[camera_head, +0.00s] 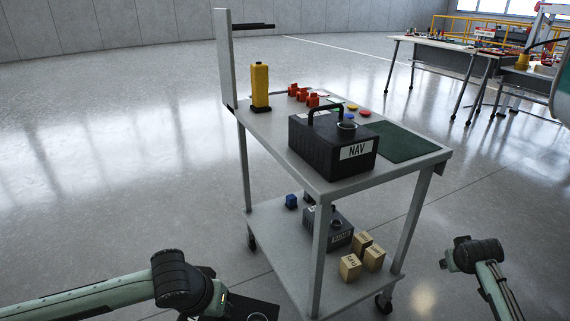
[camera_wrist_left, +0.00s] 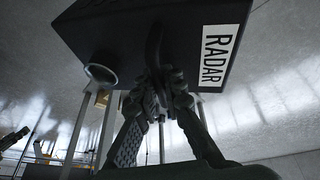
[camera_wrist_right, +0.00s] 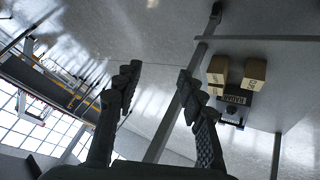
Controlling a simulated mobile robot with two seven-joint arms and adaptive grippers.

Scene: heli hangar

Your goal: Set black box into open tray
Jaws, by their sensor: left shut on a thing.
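My left gripper (camera_wrist_left: 158,85) is shut on the dark handle of a black box (camera_wrist_left: 130,35) with a white RADAR label, seen in the left wrist view. A dark part of this box (camera_head: 256,309) shows at the bottom of the head view, beside the cart and partly cut off. My right gripper (camera_wrist_right: 158,80) is open and empty in the right wrist view, its fingers wide apart. My right arm is right of the cart in the head view. I cannot make out an open tray in any view.

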